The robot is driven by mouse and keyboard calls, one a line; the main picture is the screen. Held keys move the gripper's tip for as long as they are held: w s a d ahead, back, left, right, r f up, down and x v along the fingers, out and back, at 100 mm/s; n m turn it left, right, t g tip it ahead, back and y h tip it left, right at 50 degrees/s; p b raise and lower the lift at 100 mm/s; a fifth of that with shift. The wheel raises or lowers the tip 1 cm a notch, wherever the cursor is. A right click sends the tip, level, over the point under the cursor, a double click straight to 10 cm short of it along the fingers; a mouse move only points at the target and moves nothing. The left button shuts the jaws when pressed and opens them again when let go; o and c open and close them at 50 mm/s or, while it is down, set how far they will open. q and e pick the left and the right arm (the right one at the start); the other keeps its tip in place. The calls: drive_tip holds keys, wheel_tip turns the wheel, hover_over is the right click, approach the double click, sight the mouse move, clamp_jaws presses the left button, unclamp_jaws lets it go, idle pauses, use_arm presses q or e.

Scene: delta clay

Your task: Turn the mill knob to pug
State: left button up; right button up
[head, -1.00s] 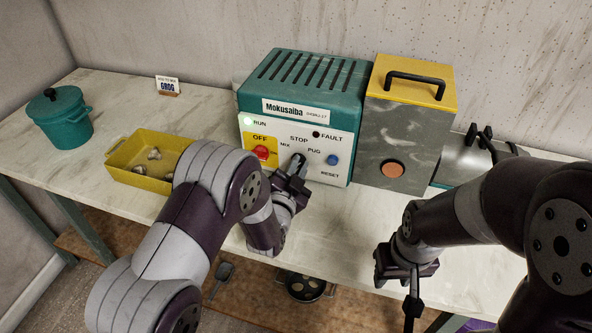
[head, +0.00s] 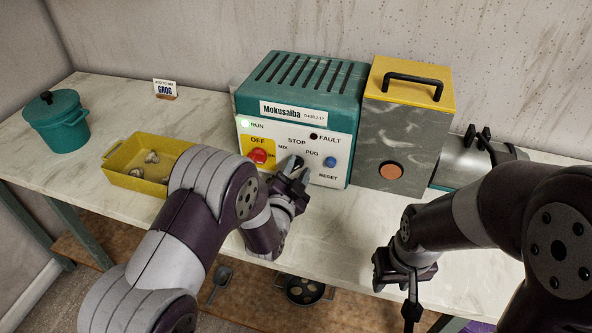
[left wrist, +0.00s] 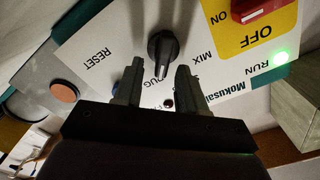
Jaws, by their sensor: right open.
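The teal mill (head: 315,85) stands at the back of the bench with a white front panel. Its black knob (head: 291,163) sits below STOP, between the MIX and PUG labels, partly covered by my left gripper. In the left wrist view the knob (left wrist: 163,48) shows just past the fingertips, in line with the gap between them. Its narrow end points down that picture, toward the PUG side; the exact setting is unclear. My left gripper (head: 298,178) is open, its two fingers apart (left wrist: 160,82).
A red switch (head: 258,156) and blue reset button (head: 330,161) flank the knob. The green RUN light (head: 245,124) glows. A yellow tray (head: 122,180) with lumps, a teal pot (head: 58,122) and a grey-and-yellow box (head: 405,135) stand on the bench.

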use_arm(q)
drive_tip(key=v, duration=1.2)
drive_tip(key=shift+s+b, duration=0.35)
drive_tip(key=shift+b, duration=0.05)
drive_tip(key=shift+a+r, duration=0.1)
